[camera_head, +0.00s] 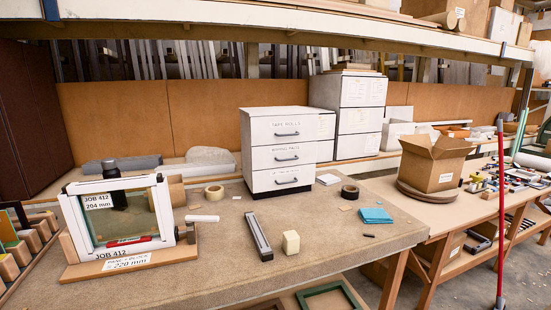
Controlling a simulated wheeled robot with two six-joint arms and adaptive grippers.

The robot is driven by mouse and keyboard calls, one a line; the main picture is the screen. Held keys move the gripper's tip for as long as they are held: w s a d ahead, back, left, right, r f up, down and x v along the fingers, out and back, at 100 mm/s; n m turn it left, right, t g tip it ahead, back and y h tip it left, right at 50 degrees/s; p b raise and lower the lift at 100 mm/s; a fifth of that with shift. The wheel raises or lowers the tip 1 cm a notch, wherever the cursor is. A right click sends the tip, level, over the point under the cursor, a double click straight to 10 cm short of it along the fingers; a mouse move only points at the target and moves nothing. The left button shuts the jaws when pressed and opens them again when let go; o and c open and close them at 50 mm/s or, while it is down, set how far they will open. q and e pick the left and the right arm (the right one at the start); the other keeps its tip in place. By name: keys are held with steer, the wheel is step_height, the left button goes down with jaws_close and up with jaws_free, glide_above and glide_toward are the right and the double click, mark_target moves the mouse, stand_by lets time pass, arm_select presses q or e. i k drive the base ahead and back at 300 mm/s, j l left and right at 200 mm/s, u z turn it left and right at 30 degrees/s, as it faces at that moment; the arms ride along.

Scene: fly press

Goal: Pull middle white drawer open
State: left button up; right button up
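A white drawer cabinet (325,150) with three stacked drawers stands on the brown bench, behind its middle. The top drawer (286,130) is labelled TAPE ROLLS. The middle drawer (286,156) has a label I read as MIXING PADS and a dark bar handle (287,158). The bottom drawer (285,178) has the same kind of handle; its label is too small to read. All three fronts look flush and closed. Neither of my grippers shows in the head view.
A glass frame (122,212) stands left. A shelf (290,32) runs overhead.

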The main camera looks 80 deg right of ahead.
mark_target(266, 157)
steer(key=z, duration=2.85)
steer(key=i+l+u, duration=0.1)
steer(key=l+u, duration=0.3)
steer(key=l, duration=0.2)
steer(key=l+u, duration=0.35)
steer(key=l, duration=0.3)
steer(key=k+l+u, duration=0.1)
steer(key=l+u, duration=0.3)
steer(key=l, duration=0.2)
